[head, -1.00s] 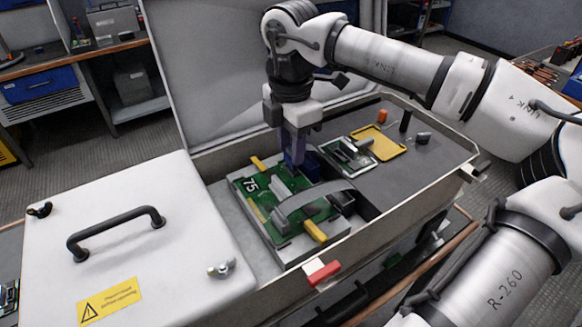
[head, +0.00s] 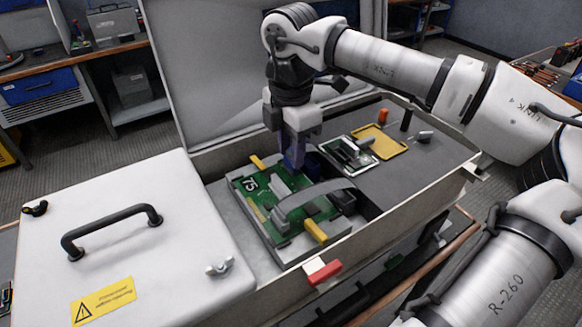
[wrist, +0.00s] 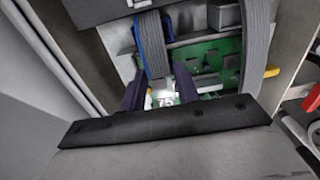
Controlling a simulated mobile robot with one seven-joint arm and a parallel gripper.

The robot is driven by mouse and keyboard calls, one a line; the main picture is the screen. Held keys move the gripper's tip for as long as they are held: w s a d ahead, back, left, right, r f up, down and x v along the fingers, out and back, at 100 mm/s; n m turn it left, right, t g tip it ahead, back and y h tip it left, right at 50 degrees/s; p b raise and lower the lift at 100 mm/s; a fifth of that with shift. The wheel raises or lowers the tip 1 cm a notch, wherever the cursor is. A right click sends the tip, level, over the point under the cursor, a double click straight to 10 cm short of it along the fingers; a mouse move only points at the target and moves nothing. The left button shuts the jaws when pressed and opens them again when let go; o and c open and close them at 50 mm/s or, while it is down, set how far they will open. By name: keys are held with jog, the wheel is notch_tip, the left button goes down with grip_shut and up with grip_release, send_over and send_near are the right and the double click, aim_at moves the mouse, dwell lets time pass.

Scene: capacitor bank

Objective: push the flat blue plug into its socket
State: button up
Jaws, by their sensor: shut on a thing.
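My gripper (head: 294,163) points down into the open bay, at the back right of the green circuit board (head: 258,188) marked 75. Its two dark fingers also show in the wrist view (wrist: 158,90), set apart and shut on the flat blue plug. The plug is mostly hidden by the fingers; a blue strip (wrist: 140,35) shows beside a grey ribbon cable (wrist: 153,48) in the wrist view. The socket is hidden from both views, and I cannot tell whether the plug touches it.
A grey curved strap (head: 315,192) arches over the board, with yellow tabs (head: 315,231) at the board's edges. A white cover with a black handle (head: 112,228) lies left. A raised lid stands behind. A yellow tray (head: 382,142) and small parts lie on the right deck.

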jog(key=o, duration=1)
jog(key=shift+o, duration=0.2)
jog(key=shift+r, duration=0.1)
notch_tip(320, 180, up, 14)
jog(key=b, duration=0.1)
jog(key=shift+f, duration=0.2)
